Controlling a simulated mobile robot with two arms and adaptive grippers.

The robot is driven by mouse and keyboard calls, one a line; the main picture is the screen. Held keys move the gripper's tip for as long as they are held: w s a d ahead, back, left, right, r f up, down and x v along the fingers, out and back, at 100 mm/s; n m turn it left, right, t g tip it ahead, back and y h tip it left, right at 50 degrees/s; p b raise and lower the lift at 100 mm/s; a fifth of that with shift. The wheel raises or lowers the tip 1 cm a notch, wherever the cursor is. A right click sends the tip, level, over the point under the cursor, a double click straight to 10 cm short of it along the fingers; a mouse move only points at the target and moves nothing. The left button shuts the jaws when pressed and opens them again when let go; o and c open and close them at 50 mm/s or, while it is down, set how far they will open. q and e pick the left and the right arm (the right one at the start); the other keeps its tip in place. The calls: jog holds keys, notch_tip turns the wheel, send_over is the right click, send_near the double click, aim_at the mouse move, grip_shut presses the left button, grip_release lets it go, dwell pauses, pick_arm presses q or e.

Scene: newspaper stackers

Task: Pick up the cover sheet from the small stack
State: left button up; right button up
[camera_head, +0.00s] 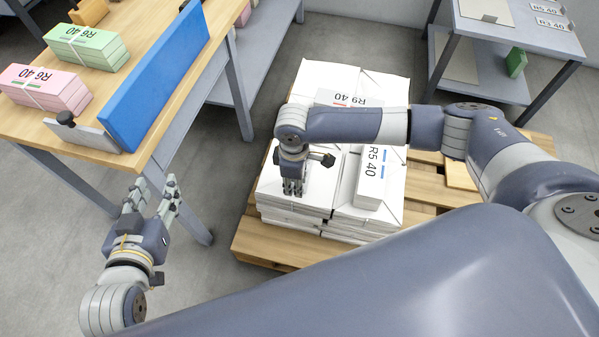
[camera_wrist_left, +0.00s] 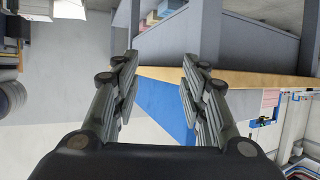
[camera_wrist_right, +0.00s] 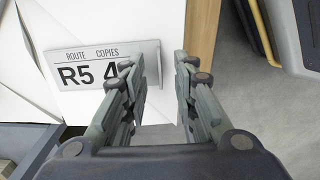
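White paper stacks stand on a wooden pallet (camera_head: 262,243) in the head view. The front right stack (camera_head: 352,214) carries a label (camera_head: 374,165) reading R5 40. My right gripper (camera_head: 293,188) is open and empty, pointing down over the front left stack (camera_head: 275,195); contact cannot be told. My left gripper (camera_head: 152,190) is open and empty, beside the table. I cannot tell a separate cover sheet.
The wooden table (camera_head: 170,95) at left holds a pink bundle (camera_head: 45,88), a green bundle (camera_head: 86,48) and a blue upright panel (camera_head: 155,80). A grey shelf unit (camera_head: 510,35) stands back right. Floor (camera_head: 225,180) is clear between table and pallet.

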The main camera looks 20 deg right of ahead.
jog(key=shift+f, duration=0.9)
pick_arm(q)
jog(key=r, duration=0.1)
jog(key=w+r+t, duration=0.1)
jog(key=r+t, duration=0.1)
jog(key=shift+w+d+r+h, duration=0.3)
jog(key=shift+d+h, duration=0.1)
pick_arm(e)
jog(key=shift+c, duration=0.3)
grip_shut()
pick_arm(q)
jog(key=shift+f, duration=0.15)
pick_arm(e)
jog(key=shift+r, duration=0.1)
